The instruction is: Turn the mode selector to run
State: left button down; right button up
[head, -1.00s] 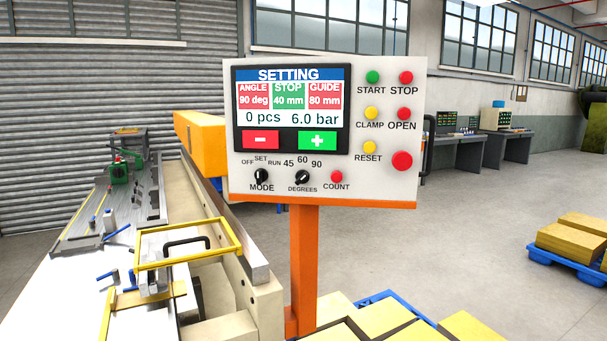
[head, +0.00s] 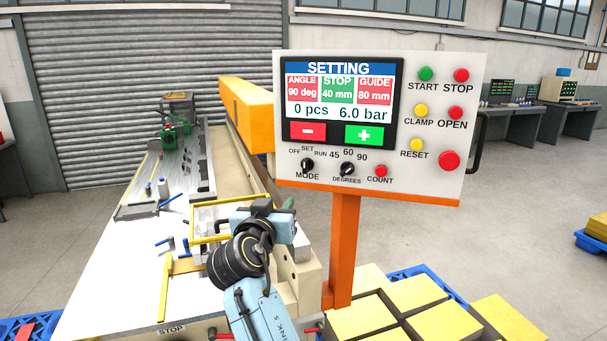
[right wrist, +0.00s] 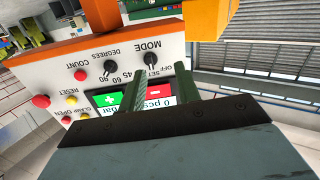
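The mode selector (head: 307,164) is a black knob with a white mark at the lower left of the control panel (head: 467,181). Its mark points up, toward SET, and the screen (head: 343,68) reads SETTING. In the right wrist view the panel appears upside down, with the mode selector (right wrist: 150,60) just beyond my fingers. My right gripper (right wrist: 154,72) has its two green fingers apart, with nothing between them touching. In the head view the right gripper (head: 288,204) is mostly hidden behind my wrist, below and left of the panel. My left gripper is out of view.
The degrees knob (head: 347,169) and red count button (head: 381,171) sit right of the mode selector. An orange post (head: 342,250) carries the panel. The white worktable (head: 110,270) with a yellow frame lies left; yellow boxes (head: 410,292) stand below.

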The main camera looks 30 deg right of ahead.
jog(key=m+h, duration=0.1)
jog(key=m, duration=0.1)
send_near(305, 167)
jog(key=shift+g, duration=0.3)
jog(key=p+x, duration=0.3)
jog(key=x, duration=0.6)
jog(key=shift+w+r+p, duration=0.15)
jog(key=shift+w+p, duration=0.05)
jog(key=shift+p, duration=0.15)
jog(key=shift+c, duration=0.2)
jog(key=c, duration=0.6)
jog(key=shift+b, duration=0.3)
grip_shut()
jog(key=m+b, duration=0.7)
jog(key=b, duration=0.7)
jog(key=shift+s, duration=0.1)
jog(key=shift+m+b, duration=0.9)
jog(key=shift+b, duration=0.15)
